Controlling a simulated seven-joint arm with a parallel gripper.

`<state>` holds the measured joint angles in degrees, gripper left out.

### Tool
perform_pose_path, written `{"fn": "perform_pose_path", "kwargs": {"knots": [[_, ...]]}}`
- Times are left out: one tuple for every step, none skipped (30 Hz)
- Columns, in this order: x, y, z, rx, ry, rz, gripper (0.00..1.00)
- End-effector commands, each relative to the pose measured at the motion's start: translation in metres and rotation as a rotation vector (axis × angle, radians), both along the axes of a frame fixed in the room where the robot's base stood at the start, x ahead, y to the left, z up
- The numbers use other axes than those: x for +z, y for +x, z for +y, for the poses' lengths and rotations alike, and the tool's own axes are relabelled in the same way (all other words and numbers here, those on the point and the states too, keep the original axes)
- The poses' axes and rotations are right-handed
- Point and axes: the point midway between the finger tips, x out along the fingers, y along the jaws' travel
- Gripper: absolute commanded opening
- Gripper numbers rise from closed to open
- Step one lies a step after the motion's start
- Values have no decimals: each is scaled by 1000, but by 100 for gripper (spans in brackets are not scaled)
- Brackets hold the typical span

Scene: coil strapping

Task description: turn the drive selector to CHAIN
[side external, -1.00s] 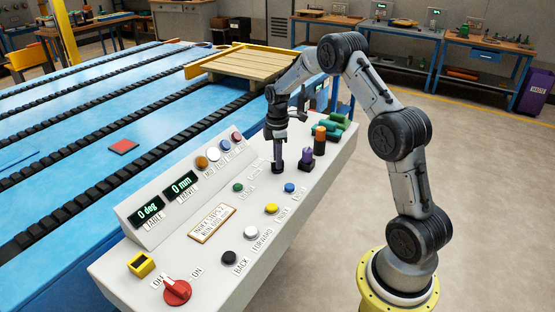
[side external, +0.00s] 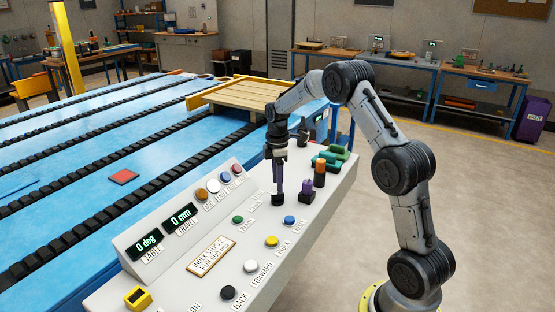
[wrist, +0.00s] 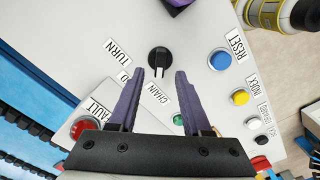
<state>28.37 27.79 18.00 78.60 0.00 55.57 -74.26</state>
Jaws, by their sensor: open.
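The drive selector (wrist: 158,60) is a round black knob with a raised grip in the wrist view. Its grip points down the picture, towards the CHAIN label (wrist: 157,94); the TURN label is at its upper left. My gripper (wrist: 160,73) is open, its two purple fingers apart, with the selector's grip in line with the gap between the tips. I cannot tell from this view how far above the panel the tips are. In the side view my gripper (side external: 279,190) points straight down at the selector (side external: 278,199), which is mostly hidden by the fingers.
A blue RESET button (wrist: 220,60) lies right of the selector, with yellow INDEX (side external: 271,241) and white FORWARD (side external: 250,266) buttons farther along. A purple block (side external: 305,190) and an orange-topped post (side external: 320,172) stand close behind my gripper. A green button (side external: 238,219) is nearby.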

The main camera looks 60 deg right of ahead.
Motion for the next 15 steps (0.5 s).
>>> {"fn": "perform_pose_path", "kwargs": {"knots": [[13,1,0,0,-3,-4,49],[20,1,0,0,-3,-6,49],[29,1,-1,0,-3,-6,49],[36,1,0,0,-3,-4,49],[42,1,0,0,-2,-5,49],[50,1,0,1,-3,-4,49],[56,1,0,1,-2,-5,49],[61,1,0,1,-2,-4,49],[67,1,0,1,-1,-3,49],[72,0,0,1,-1,-3,49],[76,1,0,1,-1,-3,49],[81,1,0,1,-1,-3,49],[84,1,0,1,-1,-3,49],[86,1,0,1,-1,-3,49],[89,0,0,1,-1,-1,49]]}}
